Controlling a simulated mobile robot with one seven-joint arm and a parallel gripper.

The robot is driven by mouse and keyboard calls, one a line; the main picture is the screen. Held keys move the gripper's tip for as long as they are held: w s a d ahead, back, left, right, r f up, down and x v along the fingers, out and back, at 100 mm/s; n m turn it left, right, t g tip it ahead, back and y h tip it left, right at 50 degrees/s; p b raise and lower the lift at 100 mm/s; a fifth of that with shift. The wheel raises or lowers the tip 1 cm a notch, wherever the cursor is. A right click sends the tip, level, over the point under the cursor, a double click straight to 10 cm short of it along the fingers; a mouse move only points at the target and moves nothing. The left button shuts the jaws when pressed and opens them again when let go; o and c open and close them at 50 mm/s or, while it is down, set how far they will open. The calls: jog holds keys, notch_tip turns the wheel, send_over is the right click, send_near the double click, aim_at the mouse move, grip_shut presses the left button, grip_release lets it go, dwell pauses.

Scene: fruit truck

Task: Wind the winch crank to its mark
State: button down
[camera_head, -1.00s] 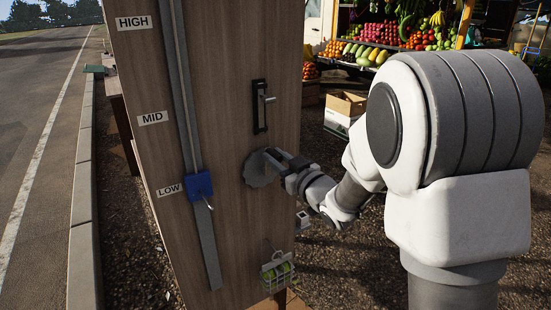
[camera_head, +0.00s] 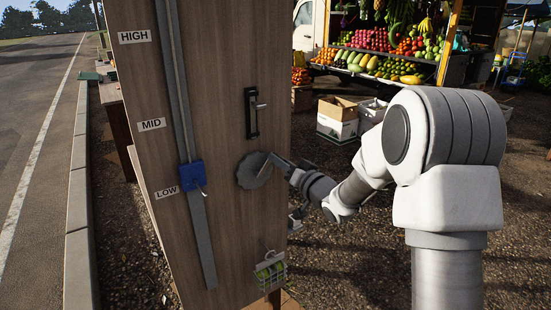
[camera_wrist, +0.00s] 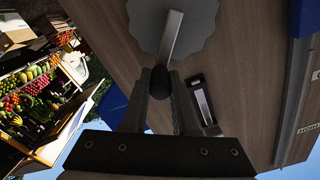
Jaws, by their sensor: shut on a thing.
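The winch crank is a grey scalloped disc (camera_head: 249,173) on the wooden board, with a flat metal arm. In the wrist view the crank arm (camera_wrist: 176,35) runs from the disc to a dark knob (camera_wrist: 160,82). My gripper (camera_wrist: 160,88) is shut on that knob, a finger on each side. In the head view my gripper (camera_head: 277,164) is at the disc's right, partly hidden by its own links. A blue slider (camera_head: 192,174) sits on the vertical metal rail (camera_head: 177,75), a little above the level of the LOW label (camera_head: 167,192) and below the MID label (camera_head: 152,125).
The HIGH label (camera_head: 135,37) is near the board's top. A black slotted plate with a lever (camera_head: 252,112) is above the crank. Cardboard boxes (camera_head: 337,124) and a fruit stall stand behind; gravel lies right of the board.

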notch_tip(320, 180, down, 7)
jog(key=w+d+m+p, duration=0.15)
jog(key=m+p, duration=0.25)
jog(key=m, duration=1)
jog(key=s+a+f+m+b, duration=0.3)
jog(key=a+f+m, duration=0.1)
jog(key=m, duration=1)
jog(key=shift+s+a+f, duration=0.3)
jog(key=shift+s+a, duration=0.05)
jog(key=shift+a, duration=0.15)
jog(key=c, duration=0.7)
grip_release()
